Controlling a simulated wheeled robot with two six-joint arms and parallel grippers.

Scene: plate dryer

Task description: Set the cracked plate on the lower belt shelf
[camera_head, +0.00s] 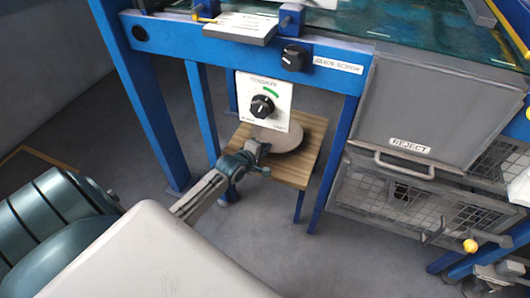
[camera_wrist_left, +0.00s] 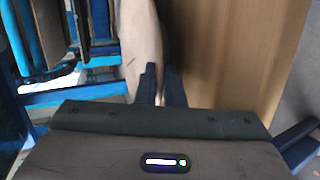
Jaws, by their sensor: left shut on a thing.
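The plate (camera_head: 287,139) is a pale, pinkish-brown disc, partly hidden by the tension panel and my gripper. My left gripper (camera_head: 258,150) is shut on its near edge. In the left wrist view the plate (camera_wrist_left: 141,42) shows nearly edge-on between the fingers (camera_wrist_left: 160,85). The lower belt shelf (camera_head: 294,174) is a wood-coloured board under the machine, and the plate appears over it. I cannot tell whether plate and shelf touch. The shelf's surface fills the right of the wrist view (camera_wrist_left: 235,60). No crack can be made out. My right gripper is not seen.
The white tension panel (camera_head: 264,101) with a black knob hangs just above the plate. Blue legs (camera_head: 148,120) and the blue crossbeam (camera_head: 230,48) frame the space. The grey reject bin (camera_head: 408,105) and a wire cage (camera_head: 385,195) stand to the right. The floor (camera_head: 330,265) in front is clear.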

